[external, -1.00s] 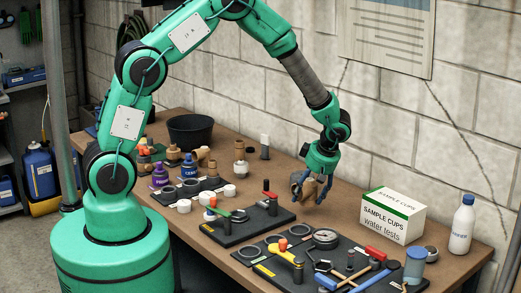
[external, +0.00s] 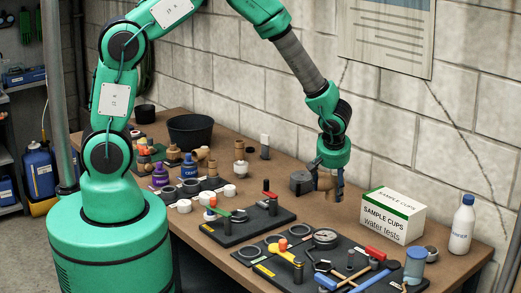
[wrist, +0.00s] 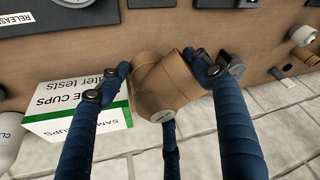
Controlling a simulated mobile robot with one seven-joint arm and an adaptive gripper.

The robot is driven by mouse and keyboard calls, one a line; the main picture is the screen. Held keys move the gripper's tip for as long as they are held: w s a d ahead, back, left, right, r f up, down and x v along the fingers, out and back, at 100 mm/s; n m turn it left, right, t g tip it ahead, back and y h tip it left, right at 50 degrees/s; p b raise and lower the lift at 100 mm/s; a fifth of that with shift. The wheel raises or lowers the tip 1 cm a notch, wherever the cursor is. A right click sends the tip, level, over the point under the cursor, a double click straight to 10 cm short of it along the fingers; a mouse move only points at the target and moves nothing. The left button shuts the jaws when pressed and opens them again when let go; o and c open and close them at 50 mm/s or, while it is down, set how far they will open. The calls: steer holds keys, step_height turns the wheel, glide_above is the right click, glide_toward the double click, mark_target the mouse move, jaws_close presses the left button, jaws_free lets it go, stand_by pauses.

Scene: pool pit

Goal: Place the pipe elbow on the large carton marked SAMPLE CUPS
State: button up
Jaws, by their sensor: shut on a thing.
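The pipe elbow (wrist: 168,88) is a tan, bent tube with a wide collar. My gripper (external: 319,190) has dark blue fingers and is shut on it. In the external view the elbow (external: 327,182) hangs below my wrist, partly hidden by the fingers, above the rear of the bench. The carton marked SAMPLE CUPS (external: 392,217) is white with a green band and stands to the right of my gripper, apart from the elbow. In the wrist view the carton (wrist: 75,108) shows behind the left finger.
A white bottle (external: 462,224) stands right of the carton, and a small round piece (external: 430,253) sits beside it. A black tool mat (external: 320,262) with a gauge lies in front. The block wall is close behind the bench.

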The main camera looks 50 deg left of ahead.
steer(key=d+r+m+t+h+p, duration=0.1)
steer(key=d+r+m+h+p, duration=0.2)
steer(key=d+m, duration=0.5)
step_height(320, 180, up, 3)
steer(key=shift+s+d+f+m+p, duration=0.1)
steer(key=shift+s+d+m+p, duration=0.25)
steer(key=shift+d+p, duration=0.2)
steer(key=p, duration=0.4)
glide_toward(398, 198)
steer(key=shift+w+f, duration=0.2)
steer(key=shift+w, duration=0.5)
steer(key=shift+f, duration=1.75)
steer(key=shift+f, duration=0.1)
steer(key=o, duration=1.7)
